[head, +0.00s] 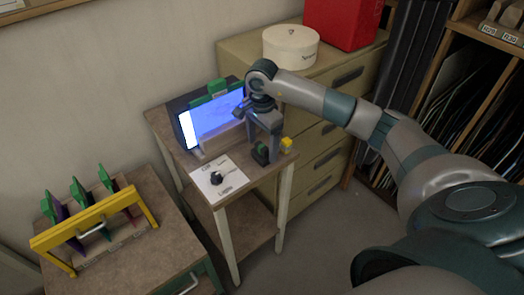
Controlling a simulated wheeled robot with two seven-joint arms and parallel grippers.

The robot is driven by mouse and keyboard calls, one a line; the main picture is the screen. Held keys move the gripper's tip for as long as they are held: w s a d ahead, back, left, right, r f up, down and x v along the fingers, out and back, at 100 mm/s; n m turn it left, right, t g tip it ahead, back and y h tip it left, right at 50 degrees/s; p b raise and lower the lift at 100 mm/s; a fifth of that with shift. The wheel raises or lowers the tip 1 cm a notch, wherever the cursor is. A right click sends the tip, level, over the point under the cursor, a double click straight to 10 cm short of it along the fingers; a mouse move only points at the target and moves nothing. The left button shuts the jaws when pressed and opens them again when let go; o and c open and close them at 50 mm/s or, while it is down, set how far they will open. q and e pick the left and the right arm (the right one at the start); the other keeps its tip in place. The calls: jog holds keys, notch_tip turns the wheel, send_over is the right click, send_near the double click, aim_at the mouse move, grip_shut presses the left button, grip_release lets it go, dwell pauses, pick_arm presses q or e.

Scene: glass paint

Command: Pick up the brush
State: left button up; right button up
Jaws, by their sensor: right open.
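My right gripper (263,138) comes in from the right and points down over the right end of a small wooden table (240,198). Its jaws are open. A small dark thing with some green (260,153) is just below and between the fingers, and a small yellow block-like thing (287,143) is just right of them. I cannot make out a brush for certain; it may be hidden by the gripper or too small to tell. My left gripper is not in view.
A lit panel (218,118) with green clips stands at the back of the table. A white sheet (217,180) with a black shape lies in front. A yellow rack (88,222) stands on a lower cabinet at left. Drawers (318,155) are behind, carrying a round box (290,47) and red box (342,22).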

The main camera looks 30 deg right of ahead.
jog(key=shift+f, duration=1.2)
jog(key=c, duration=1.1)
